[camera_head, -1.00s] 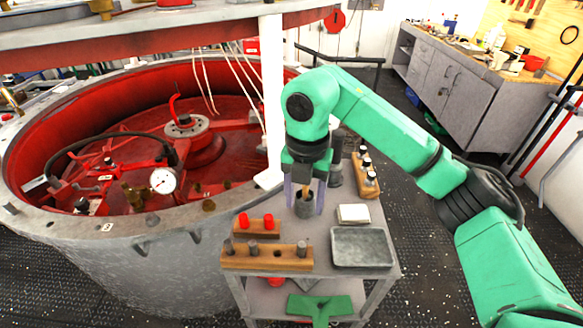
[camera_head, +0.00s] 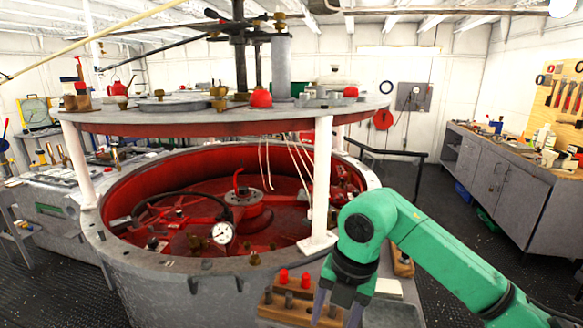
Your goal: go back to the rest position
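My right arm, green with dark joints, comes in from the right. Its gripper (camera_head: 336,316) points down at the bottom edge of the view, over the small cart's top. Its two grey-purple fingers stand apart, and I see nothing clamped between them; the tips are close to the picture's edge. My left gripper is not in view.
A wooden block (camera_head: 287,310) with red-capped pegs (camera_head: 283,276) sits just left of the gripper. A grey tray (camera_head: 392,313) is to its right. The large red-lined vat (camera_head: 130,245) and its white post (camera_head: 321,185) stand behind. A workbench (camera_head: 500,185) is at the right.

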